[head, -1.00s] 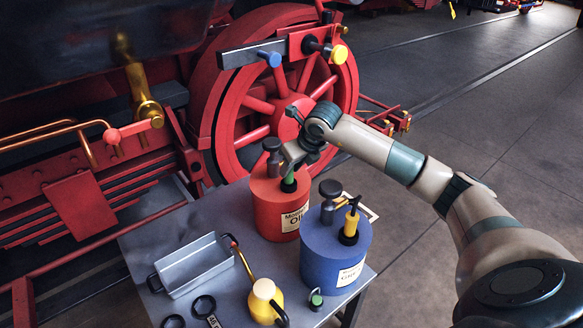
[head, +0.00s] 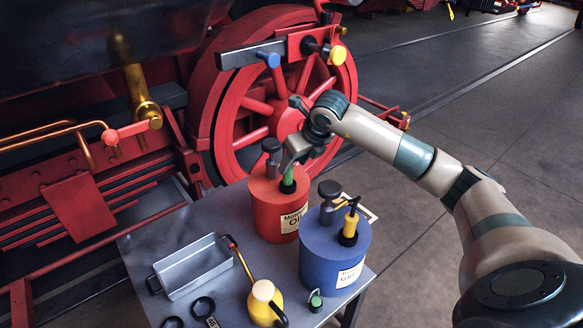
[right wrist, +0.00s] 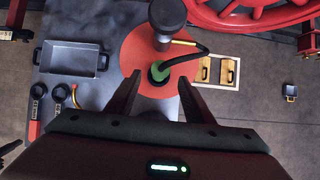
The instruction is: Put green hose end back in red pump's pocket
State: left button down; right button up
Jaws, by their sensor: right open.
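The red pump (head: 270,215) stands on the grey table, with an oil label on its front. The green hose end (head: 287,174) stands upright at the dark pocket (head: 287,187) on the pump's top. In the right wrist view the green hose end (right wrist: 159,71) shows within the dark ring, with a black hose curving off to the right. How deep it sits I cannot tell. My right gripper (head: 290,158) is just above the hose end. In the right wrist view its fingers (right wrist: 158,92) are spread apart, with a gap between them. My left gripper is not in view.
The blue pump (head: 335,248) with a yellow hose end (head: 351,222) stands close at the front right. A grey tray (head: 192,266), a yellow oil can (head: 265,300), dark ring-ended tools (head: 204,307) and a small green-topped item (head: 316,300) are on the table. The red wheel (head: 230,130) rises behind.

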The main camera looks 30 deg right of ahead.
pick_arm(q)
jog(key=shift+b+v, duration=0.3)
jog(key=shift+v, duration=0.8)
pick_arm(e)
jog(key=v, duration=1.3)
jog(key=shift+s+r, duration=0.15)
jog(key=shift+s, duration=0.05)
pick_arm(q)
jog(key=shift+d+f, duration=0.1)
